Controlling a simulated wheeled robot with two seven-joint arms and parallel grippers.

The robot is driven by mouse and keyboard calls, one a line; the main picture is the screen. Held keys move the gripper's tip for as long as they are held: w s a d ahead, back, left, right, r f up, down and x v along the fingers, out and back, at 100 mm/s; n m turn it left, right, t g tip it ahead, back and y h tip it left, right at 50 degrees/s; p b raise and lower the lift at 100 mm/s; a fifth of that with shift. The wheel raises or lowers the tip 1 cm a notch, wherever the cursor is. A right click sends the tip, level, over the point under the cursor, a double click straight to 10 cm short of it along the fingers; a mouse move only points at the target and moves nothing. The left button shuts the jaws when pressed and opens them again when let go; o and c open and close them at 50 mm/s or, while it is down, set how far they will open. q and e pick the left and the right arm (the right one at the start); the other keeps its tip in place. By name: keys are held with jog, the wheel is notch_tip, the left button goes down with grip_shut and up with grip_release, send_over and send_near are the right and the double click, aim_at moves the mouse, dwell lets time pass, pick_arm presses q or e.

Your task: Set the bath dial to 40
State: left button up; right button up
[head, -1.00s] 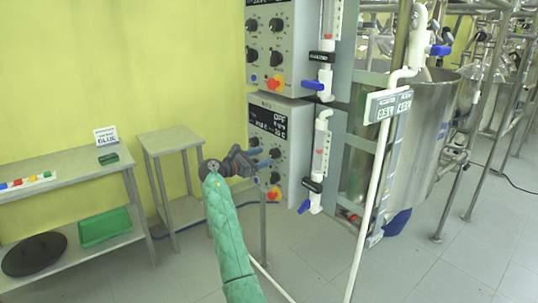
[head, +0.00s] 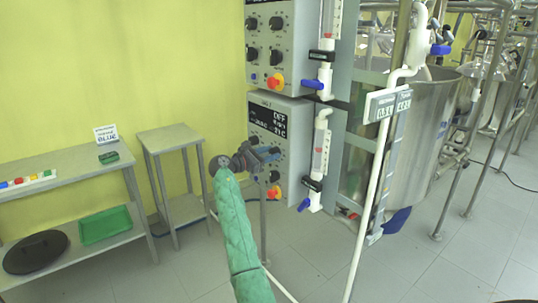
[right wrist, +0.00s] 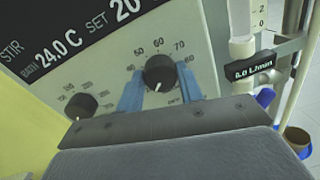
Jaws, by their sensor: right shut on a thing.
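The bath dial (right wrist: 160,71) is a black round knob on the grey panel, with scale numbers from about 50 to 80 readable around it. A pale mark shows on its lower side; I cannot tell its exact setting. My right gripper (right wrist: 159,90) has its blue fingers on either side of the knob, shut on it. In the head view my right gripper (head: 268,155) is at the lower control box (head: 296,124), partly covering its knobs. The display (right wrist: 75,38) in the right wrist view reads bath 24.0 C, set 20. My left gripper is not in view.
Another knob (right wrist: 81,105) is just left of the dial. A flow meter reading 0.0 L/min (right wrist: 252,67) stands to the right. A red-and-yellow button (head: 274,192) is below my gripper. A small table (head: 170,137) stands left of the box.

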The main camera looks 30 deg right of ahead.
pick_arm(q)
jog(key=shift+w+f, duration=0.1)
pick_arm(e)
jog(key=shift+m, duration=0.3)
jog(key=m+b, duration=0.1)
jog(key=m, duration=0.1)
jog(key=shift+m, duration=0.4)
jog(key=shift+f+m+b, duration=0.1)
jog(key=shift+m+b, duration=0.4)
jog(key=shift+m, duration=0.4)
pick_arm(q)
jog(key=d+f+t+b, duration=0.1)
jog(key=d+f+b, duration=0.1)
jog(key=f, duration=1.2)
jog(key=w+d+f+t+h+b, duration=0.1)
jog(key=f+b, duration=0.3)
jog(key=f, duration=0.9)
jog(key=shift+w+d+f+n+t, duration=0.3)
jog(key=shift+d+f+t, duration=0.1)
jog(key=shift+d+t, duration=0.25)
pick_arm(e)
jog(key=m, duration=0.9)
jog(key=shift+s+m+t+y, duration=0.2)
jog(key=shift+m+t+y, duration=0.1)
jog(key=shift+m, duration=0.1)
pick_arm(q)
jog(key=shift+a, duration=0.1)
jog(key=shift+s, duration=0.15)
pick_arm(e)
jog(key=o, duration=1)
